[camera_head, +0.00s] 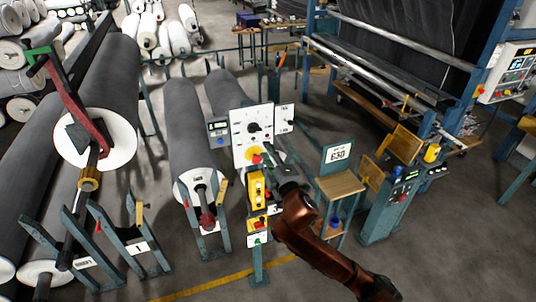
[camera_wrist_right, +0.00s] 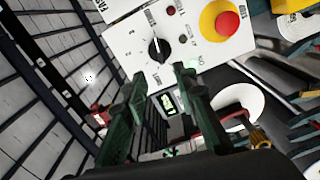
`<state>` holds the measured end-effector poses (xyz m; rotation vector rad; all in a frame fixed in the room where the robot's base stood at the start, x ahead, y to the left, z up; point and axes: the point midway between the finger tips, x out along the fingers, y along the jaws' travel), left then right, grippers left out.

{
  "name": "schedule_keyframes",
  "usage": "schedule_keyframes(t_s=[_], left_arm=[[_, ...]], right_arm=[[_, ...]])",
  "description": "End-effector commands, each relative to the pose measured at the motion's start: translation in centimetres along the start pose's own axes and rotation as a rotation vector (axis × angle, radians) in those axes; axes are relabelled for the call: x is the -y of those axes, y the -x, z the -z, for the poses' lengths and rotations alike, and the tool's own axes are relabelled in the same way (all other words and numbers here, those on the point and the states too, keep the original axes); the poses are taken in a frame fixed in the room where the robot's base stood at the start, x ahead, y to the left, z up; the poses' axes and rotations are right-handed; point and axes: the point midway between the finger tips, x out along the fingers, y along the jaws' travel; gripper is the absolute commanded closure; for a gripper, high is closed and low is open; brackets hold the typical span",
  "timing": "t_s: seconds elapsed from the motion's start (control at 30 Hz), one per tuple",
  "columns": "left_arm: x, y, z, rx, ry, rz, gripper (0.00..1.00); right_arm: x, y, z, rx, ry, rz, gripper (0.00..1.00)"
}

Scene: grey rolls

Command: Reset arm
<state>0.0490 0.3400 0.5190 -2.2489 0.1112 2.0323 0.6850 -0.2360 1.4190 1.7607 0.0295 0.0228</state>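My right arm comes in from the lower right in the head view. Its gripper (camera_head: 272,164) is close to the white control panel (camera_head: 239,136), beside its lower right part. In the right wrist view the two green fingers of my right gripper (camera_wrist_right: 158,77) stand apart with nothing held between them. The panel (camera_wrist_right: 136,36) lies beyond the fingertips, with a black rotary knob (camera_wrist_right: 157,48) and a red button on a yellow base (camera_wrist_right: 226,23). I cannot tell whether a finger touches the panel. My left gripper is not in view.
Large grey rolls (camera_head: 184,120) on blue stands fill the left. A red arm (camera_head: 79,106) with a green end reaches over one roll. A yellow control box (camera_head: 256,189) hangs below the panel. A small wooden-topped stand (camera_head: 341,185) and blue machine (camera_head: 393,205) are at right.

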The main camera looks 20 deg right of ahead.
Motion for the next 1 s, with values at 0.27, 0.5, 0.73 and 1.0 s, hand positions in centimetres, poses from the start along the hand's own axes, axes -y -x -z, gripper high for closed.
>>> schedule_keyframes(t_s=[0.27, 0.5, 0.73, 1.0], left_arm=[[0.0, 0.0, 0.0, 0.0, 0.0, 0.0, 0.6], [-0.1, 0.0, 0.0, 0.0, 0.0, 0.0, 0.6], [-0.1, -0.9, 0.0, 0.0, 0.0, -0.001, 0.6], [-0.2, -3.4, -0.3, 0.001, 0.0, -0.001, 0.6]], right_arm=[[0.0, 0.6, 0.0, -0.001, 0.0, 0.0, 0.74], [0.0, 0.6, 0.0, -0.001, 0.0, 0.0, 0.74], [5.2, -0.9, -2.3, 0.032, -0.036, 0.064, 0.74], [22.7, -3.0, -10.0, 0.146, -0.18, 0.265, 0.74]])
